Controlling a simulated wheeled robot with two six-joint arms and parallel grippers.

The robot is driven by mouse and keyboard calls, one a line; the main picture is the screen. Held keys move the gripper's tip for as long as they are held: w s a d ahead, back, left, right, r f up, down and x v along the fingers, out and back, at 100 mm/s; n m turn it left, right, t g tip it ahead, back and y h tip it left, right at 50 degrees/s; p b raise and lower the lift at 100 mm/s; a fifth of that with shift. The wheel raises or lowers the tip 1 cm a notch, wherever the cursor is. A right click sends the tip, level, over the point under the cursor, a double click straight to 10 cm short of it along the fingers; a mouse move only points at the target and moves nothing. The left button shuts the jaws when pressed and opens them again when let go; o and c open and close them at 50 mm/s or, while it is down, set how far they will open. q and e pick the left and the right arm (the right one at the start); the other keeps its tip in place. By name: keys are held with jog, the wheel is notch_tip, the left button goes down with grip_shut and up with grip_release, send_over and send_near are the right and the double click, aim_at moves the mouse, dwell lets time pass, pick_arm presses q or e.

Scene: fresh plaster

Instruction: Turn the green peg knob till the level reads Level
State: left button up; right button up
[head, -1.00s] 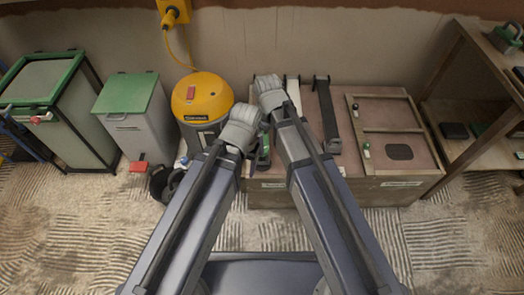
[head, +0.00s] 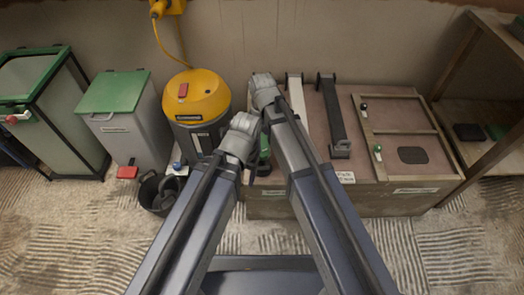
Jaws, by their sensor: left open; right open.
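A small green-and-white knob (head: 378,152) stands on the framed panel at the right of the wooden bench top (head: 400,105); whether it is the green peg knob I cannot tell. Another green item (head: 265,147) sits at the bench's left end, partly hidden behind my arms. No level reading can be made out. My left gripper (head: 243,124) is open over the bench's left end, close to that item. My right gripper (head: 262,82) is open farther back over the bench's left side. Both fingertips are mostly hidden by their own wrists. Neither visibly holds anything.
A yellow-topped vacuum (head: 198,95) and a dark bucket (head: 157,192) stand left of the bench. A green-lidded bin (head: 112,92) is farther left. A white bar (head: 297,103) and black bar (head: 334,115) lie on the bench. Wooden shelving (head: 470,90) stands right.

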aim_at(262, 151)
notch_tip(262, 151, down, 7)
jog(key=b, duration=0.6)
jog(key=shift+r, duration=0.15)
jog(key=shift+c, duration=0.3)
jog(key=c, duration=1.3)
